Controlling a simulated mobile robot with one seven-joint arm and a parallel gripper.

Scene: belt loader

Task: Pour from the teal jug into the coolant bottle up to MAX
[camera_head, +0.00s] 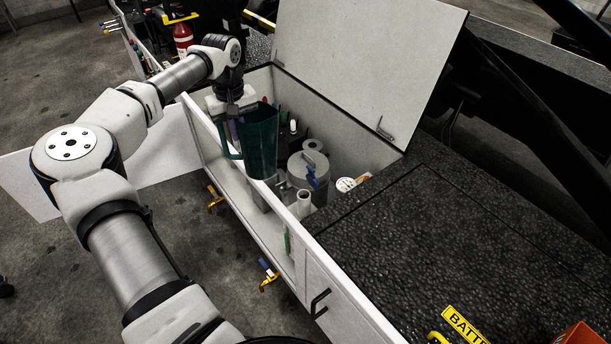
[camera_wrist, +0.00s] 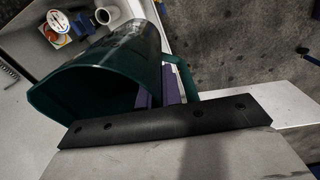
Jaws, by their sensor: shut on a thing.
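The teal jug (camera_head: 258,145) hangs in my gripper (camera_head: 236,128) above the near side of the open white compartment and looks roughly upright in the head view. In the wrist view the jug (camera_wrist: 110,75) fills the middle, its mouth facing left. The purple fingers of my gripper (camera_wrist: 160,88) are shut on its handle. I cannot tell the liquid level inside. A pale open neck (camera_head: 304,200) stands in the compartment right of and below the jug, apart from it; it may belong to the coolant bottle. The bottle's body and MAX mark are not readable.
A grey cylinder with a blue part (camera_head: 308,170) stands in the compartment. A white round cap (camera_head: 346,184) sits at its right end. The raised lid (camera_head: 365,60) stands behind. The black textured deck (camera_head: 430,240) lies right of it.

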